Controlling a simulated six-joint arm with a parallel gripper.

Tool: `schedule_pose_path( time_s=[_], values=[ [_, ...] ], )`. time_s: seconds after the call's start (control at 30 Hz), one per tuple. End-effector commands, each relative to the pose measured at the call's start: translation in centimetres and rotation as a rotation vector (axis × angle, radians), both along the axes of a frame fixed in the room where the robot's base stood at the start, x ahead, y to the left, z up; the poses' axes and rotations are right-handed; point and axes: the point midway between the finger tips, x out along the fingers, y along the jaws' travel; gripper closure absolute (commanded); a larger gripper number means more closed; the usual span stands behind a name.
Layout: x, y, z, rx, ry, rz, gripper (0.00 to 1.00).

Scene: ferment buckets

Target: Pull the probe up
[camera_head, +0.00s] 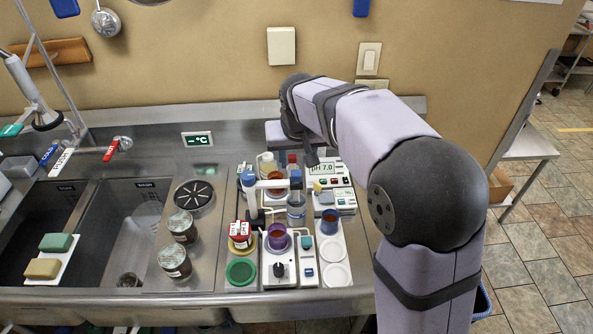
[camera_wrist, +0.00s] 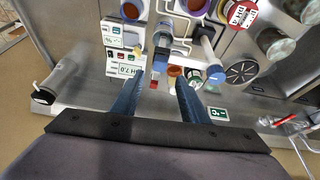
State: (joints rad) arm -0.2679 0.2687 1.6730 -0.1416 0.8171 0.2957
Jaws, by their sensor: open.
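The probe (camera_head: 296,181) has a blue top and stands upright above a clear beaker (camera_head: 296,206) in the head view. In the wrist view the blue probe (camera_wrist: 160,61) shows just past my fingertips, in line with the gap between them. My gripper (camera_wrist: 160,80) is open, its two fingers apart with nothing visibly held. Whether a finger touches the probe I cannot tell. In the head view my arm hides most of the gripper. The probe's lower end at the beaker is hard to make out.
A pH meter (camera_head: 321,169) reading 7.0 stands right of the probe. A blue-topped post (camera_head: 248,184) stands left. Bottles (camera_head: 268,165) stand close behind. A purple cup (camera_head: 277,238) and a blue cup (camera_head: 330,222) are in front. Sinks (camera_head: 120,225) lie left.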

Motion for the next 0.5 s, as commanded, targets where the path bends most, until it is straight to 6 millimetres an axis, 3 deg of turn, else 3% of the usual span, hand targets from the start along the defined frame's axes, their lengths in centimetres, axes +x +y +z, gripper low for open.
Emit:
schedule_pose_path(
  time_s=[0.3,0.5],
  values=[
    [-0.1,-0.1,-0.4,0.019,0.009,-0.052,0.59],
    [0.5,-0.1,-2.0,0.017,0.013,-0.052,0.59]
  ],
)
